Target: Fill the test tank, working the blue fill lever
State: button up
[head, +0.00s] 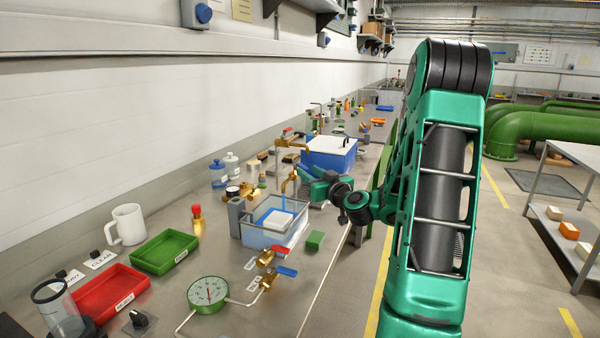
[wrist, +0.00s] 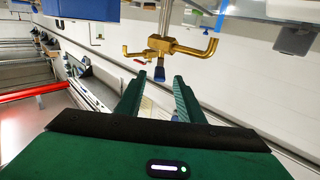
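The clear test tank (head: 262,238) stands on the bench, with bluish contents and a white block inside. A brass valve with a blue lever (head: 286,272) sits in front of it, beside one with a red lever (head: 281,250); their labels are too small to read. My gripper (head: 312,186) is behind the tank's right side, near a brass spout (head: 290,181). In the wrist view my gripper (wrist: 159,84) is open, with nothing held.
A blue bin (head: 328,158) stands behind my gripper. A green block (head: 314,240) lies right of the tank. A dial gauge (head: 208,292), a red tray (head: 108,295), a green tray (head: 165,252) and a white mug (head: 127,224) occupy the front left.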

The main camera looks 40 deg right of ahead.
jog(key=shift+w+d, duration=0.25)
jog(key=shift+w, duration=1.05)
jog(key=shift+w+d, duration=0.25)
jog(key=shift+w, duration=1.05)
jog(key=shift+c, duration=0.6)
grip_shut()
